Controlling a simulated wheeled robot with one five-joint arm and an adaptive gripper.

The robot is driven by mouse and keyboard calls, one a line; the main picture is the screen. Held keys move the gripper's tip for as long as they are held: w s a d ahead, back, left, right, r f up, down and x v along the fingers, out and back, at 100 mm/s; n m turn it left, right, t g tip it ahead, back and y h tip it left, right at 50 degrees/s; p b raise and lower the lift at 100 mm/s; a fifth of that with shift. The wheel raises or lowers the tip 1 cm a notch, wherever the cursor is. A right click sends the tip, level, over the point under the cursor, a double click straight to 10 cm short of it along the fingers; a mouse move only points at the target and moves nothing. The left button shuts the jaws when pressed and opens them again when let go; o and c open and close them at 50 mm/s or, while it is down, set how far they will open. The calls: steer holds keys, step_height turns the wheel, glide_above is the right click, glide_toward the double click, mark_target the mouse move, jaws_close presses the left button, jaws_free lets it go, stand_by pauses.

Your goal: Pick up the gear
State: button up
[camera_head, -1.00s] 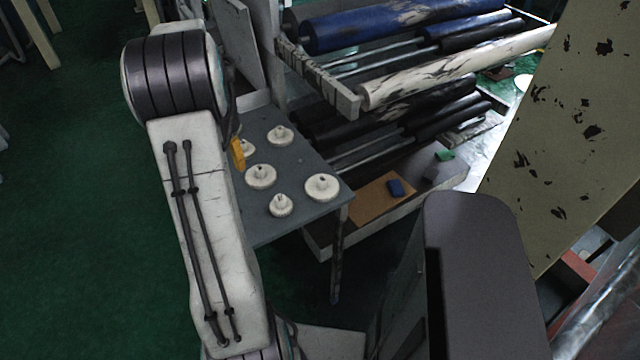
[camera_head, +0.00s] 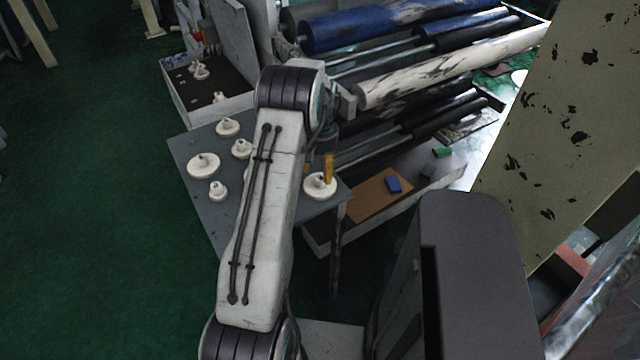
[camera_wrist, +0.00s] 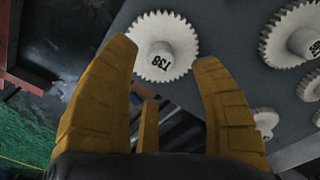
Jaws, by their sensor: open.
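A white toothed gear (camera_head: 316,190) with a raised hub lies at the right corner of the grey table (camera_head: 190,146). In the wrist view the gear (camera_wrist: 175,32) appears between and just beyond my fingertips, with dark lettering on its hub. My gripper (camera_head: 328,168) is over this gear in the head view, its orange fingers pointing down. In the wrist view the fingers (camera_wrist: 165,54) are spread apart with nothing between them. Whether a fingertip touches the gear cannot be told.
Several other white gears, one (camera_head: 203,166) at the left, lie on the table. A dark-floored tray (camera_head: 184,113) with white parts stands behind. Rollers (camera_head: 400,25) rise at the back right. A brown board (camera_head: 372,203) with a blue block (camera_head: 393,185) lies lower right.

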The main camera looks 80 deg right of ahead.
mark_target(320, 177)
steer(key=shift+f+p, duration=0.5)
steer(key=shift+f, duration=1.8)
jaws_close()
